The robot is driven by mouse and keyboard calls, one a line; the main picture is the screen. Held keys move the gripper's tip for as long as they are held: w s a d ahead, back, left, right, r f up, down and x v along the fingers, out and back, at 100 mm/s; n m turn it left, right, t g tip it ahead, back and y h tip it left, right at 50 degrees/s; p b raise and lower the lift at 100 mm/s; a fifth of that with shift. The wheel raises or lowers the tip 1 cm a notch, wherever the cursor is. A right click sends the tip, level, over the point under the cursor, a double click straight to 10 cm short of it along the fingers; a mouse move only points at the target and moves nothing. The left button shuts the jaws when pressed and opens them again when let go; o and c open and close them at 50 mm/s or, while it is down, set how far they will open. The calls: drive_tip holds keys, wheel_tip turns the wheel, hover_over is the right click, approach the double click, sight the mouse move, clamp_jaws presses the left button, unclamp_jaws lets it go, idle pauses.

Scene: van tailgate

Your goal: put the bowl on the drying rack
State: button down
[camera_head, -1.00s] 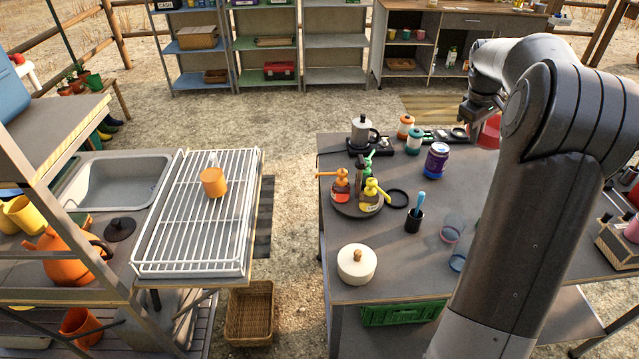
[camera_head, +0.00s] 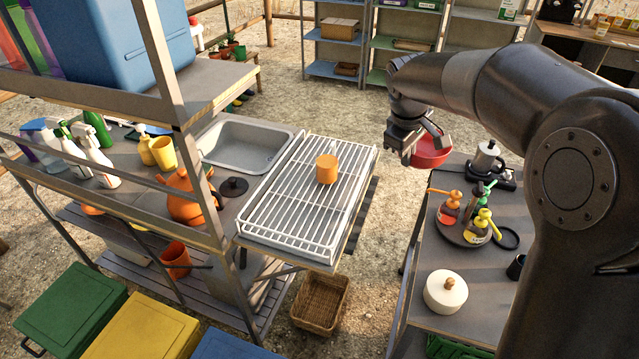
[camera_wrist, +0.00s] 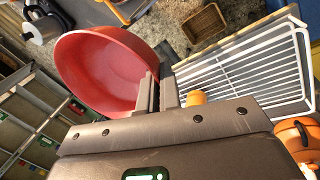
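The red bowl (camera_head: 431,152) hangs in the air from my gripper (camera_head: 424,146), between the rack and the right-hand table. In the wrist view the bowl (camera_wrist: 98,72) is tilted, with its rim between the fingers of my gripper (camera_wrist: 158,95). The fingers are shut on the rim. The white wire drying rack (camera_head: 285,215) lies on the counter to the left of my gripper. It also shows in the wrist view (camera_wrist: 240,75). An orange cup (camera_head: 326,169) stands on the rack towards its far right part. The rest of the rack is bare.
The sink (camera_head: 243,147) and an orange kettle (camera_head: 186,197) are left of the rack. A shelf post (camera_head: 172,90) rises at the left. The right table holds a white lidded pot (camera_head: 445,291), a round tray of bottles (camera_head: 462,236) and a moka pot (camera_head: 487,158).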

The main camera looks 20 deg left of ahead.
drive_tip(key=s+a+n, duration=0.3)
drive_tip(key=s+a, duration=0.8)
drive_tip(key=a, duration=0.2)
drive_tip(key=shift+t+y, duration=0.3)
drive_tip(key=shift+y, duration=0.1)
drive_tip(key=s+a+f, duration=0.1)
drive_tip(key=a+f, duration=0.7)
drive_tip(key=s+a+f, duration=0.1)
drive_tip(key=a+f, duration=0.2)
drive_tip(key=f, duration=0.1)
drive_tip(key=shift+s+a+f, duration=0.1)
drive_tip(key=shift+s+a, duration=0.25)
drive_tip(key=shift+a, duration=0.05)
drive_tip(key=shift+s+a+f, duration=0.1)
drive_tip(key=shift+a+f, duration=0.1)
drive_tip(key=shift+f, duration=1.9)
drive_tip(key=shift+f, duration=0.1)
drive_tip(key=c, duration=1.6)
unclamp_jaws()
drive_tip(key=shift+c, duration=0.2)
